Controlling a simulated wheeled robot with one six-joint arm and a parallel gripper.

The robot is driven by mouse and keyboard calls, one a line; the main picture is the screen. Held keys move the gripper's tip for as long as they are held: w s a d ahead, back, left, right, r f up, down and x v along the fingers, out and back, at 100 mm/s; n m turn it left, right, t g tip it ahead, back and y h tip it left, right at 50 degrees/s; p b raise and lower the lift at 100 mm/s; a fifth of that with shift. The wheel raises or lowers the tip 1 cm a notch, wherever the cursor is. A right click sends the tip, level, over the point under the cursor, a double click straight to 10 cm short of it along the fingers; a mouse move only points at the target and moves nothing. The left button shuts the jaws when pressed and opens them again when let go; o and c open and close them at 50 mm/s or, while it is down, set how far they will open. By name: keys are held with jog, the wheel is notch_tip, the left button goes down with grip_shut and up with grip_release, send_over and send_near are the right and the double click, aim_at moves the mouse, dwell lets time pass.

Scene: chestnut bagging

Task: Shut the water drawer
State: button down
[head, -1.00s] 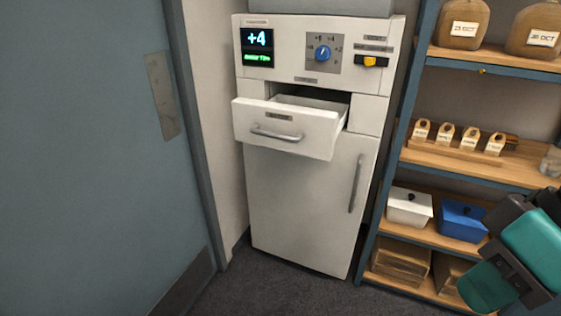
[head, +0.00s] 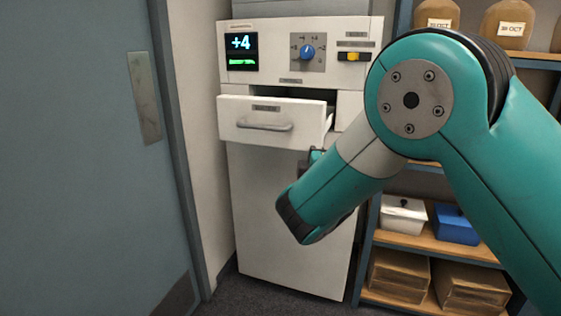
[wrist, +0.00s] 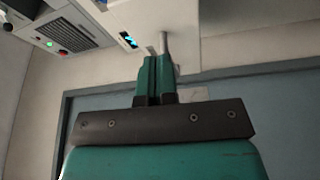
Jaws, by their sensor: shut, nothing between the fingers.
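The water drawer (head: 226,118) is the pulled-out white drawer near the top of the white cabinet (head: 285,215). Its front carries a grey bar handle (head: 264,126) and a small label I cannot read. A dark gap shows behind the front. In the head view my teal arm reaches in from the right. My gripper is mostly hidden there, close to the drawer's lower right corner. In the wrist view my gripper (wrist: 157,78) is shut and empty, its fingertips near a white panel (wrist: 180,25) and a grey bar. I cannot tell whether they touch.
A control panel with a +4 display (head: 241,48), a blue knob (head: 307,52) and a yellow switch (head: 354,57) sits above the drawer. A blue-grey door (head: 75,160) stands left. Shelves at right hold jars, a white box (head: 403,217) and a blue box (head: 456,226).

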jog(key=s+a+f+n+t+y+b, duration=0.1)
jog(key=a+f+n+t+y, duration=0.1)
jog(key=a+f+n+y, duration=0.4)
jog(key=n+p, duration=0.2)
jog(key=p, duration=1.3)
send_near(275, 130)
jog(key=shift+h, duration=0.4)
jog(key=p+x, duration=0.3)
jog(key=x, duration=0.2)
jog(key=shift+a+r, duration=0.2)
jog(key=shift+w+d+r+p, duration=0.1)
jog(key=shift+w+d+p, duration=0.35)
jog(key=shift+w, duration=0.15)
jog(key=shift+a, duration=0.15)
